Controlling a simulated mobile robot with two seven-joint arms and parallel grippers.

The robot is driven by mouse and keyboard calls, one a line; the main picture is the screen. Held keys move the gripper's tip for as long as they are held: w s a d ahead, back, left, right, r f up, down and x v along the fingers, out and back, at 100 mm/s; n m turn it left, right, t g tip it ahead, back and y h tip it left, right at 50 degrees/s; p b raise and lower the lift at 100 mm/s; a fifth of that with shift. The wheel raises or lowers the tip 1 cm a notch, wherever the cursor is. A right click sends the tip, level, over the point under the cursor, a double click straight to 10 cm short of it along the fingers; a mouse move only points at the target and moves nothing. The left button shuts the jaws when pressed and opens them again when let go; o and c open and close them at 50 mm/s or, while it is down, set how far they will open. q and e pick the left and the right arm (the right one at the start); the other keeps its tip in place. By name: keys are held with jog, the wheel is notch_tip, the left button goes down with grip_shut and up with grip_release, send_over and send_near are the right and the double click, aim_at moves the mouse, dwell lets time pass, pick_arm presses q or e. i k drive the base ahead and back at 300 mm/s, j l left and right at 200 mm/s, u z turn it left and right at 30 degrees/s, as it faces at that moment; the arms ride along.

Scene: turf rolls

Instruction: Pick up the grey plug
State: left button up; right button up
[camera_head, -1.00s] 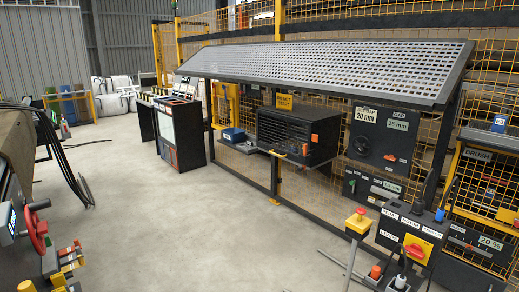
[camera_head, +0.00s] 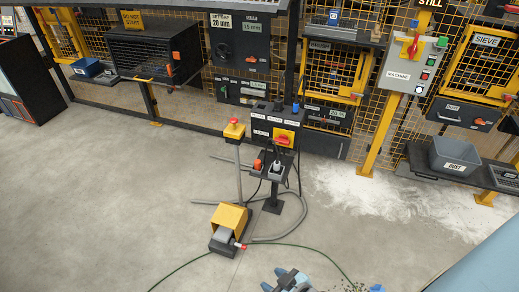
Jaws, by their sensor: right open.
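The grey plug (camera_head: 278,168) stands on a small dark shelf of the black pedestal box (camera_head: 272,125) in the middle of the view. An orange-red plug (camera_head: 257,165) stands just left of it. Dark cables hang around the shelf. My right gripper (camera_head: 288,279) shows only in part at the bottom edge, blue-grey and dark. It is open, low in the picture and well apart from the plug. I see nothing between its fingers. My left gripper is not in view.
A yellow foot pedal (camera_head: 230,220) lies on the floor before the pedestal. A red-and-yellow stop button (camera_head: 234,129) stands left of the box. A green cable crosses the floor. Pale powder (camera_head: 400,205) lies at right, near a grey dust bin (camera_head: 455,156). Floor at left is clear.

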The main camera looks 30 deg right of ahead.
aim_at(277, 164)
jog(key=i+z, duration=0.15)
jog(key=z, duration=0.25)
jog(key=i+j+z, duration=0.1)
jog(key=z, duration=0.3)
jog(key=i+j+z, duration=0.35)
jog(key=i+j, duration=0.95)
